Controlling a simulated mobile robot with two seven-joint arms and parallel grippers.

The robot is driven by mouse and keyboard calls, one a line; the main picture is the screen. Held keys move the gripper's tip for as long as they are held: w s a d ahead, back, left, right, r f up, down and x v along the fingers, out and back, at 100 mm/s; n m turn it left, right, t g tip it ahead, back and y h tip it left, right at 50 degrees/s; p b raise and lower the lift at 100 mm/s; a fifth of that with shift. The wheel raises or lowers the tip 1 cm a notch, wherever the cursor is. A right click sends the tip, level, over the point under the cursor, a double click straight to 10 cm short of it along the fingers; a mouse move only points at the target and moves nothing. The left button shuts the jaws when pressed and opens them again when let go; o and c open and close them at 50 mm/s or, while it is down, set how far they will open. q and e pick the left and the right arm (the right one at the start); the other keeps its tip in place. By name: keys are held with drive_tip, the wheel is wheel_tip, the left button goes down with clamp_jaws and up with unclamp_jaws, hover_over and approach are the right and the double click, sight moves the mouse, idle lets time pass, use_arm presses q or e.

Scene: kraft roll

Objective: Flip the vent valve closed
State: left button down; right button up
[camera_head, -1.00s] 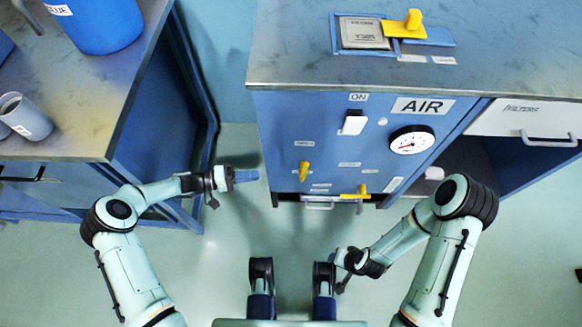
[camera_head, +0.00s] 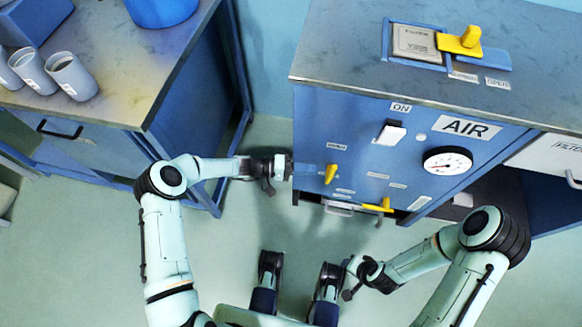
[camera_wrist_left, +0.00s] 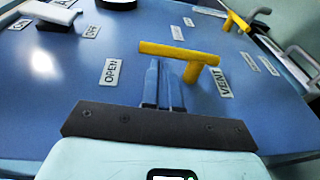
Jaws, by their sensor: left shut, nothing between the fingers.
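The vent valve's yellow lever (camera_head: 330,173) is on the blue front panel. In the left wrist view the lever (camera_wrist_left: 182,52) has a stem and a crossbar, with an OPEN label (camera_wrist_left: 110,72) to its left and a VENT label (camera_wrist_left: 222,82) to its right. My left gripper (camera_head: 314,170) is shut and empty, its blue fingers pointing at the panel just left of the lever. In the left wrist view the fingertips (camera_wrist_left: 158,66) are close beside the stem, under the crossbar; contact is unclear. My right gripper (camera_head: 350,285) is low in front, its fingers not discernible.
A second yellow lever (camera_head: 378,206) is lower right on the panel. A white switch (camera_head: 390,133) and a round gauge (camera_head: 448,160) are above. A cabinet with grey cups (camera_head: 70,76) stands at left. Open floor lies between the cabinets.

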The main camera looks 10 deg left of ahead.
sight(331, 171)
use_arm(q)
drive_tip(key=shift+x, duration=2.05)
use_arm(e)
drive_tip(key=shift+w+d+f, duration=0.25)
drive_tip(key=shift+w+f, duration=0.05)
drive_tip(key=shift+w, duration=0.2)
drive_tip(key=shift+s+r, duration=0.1)
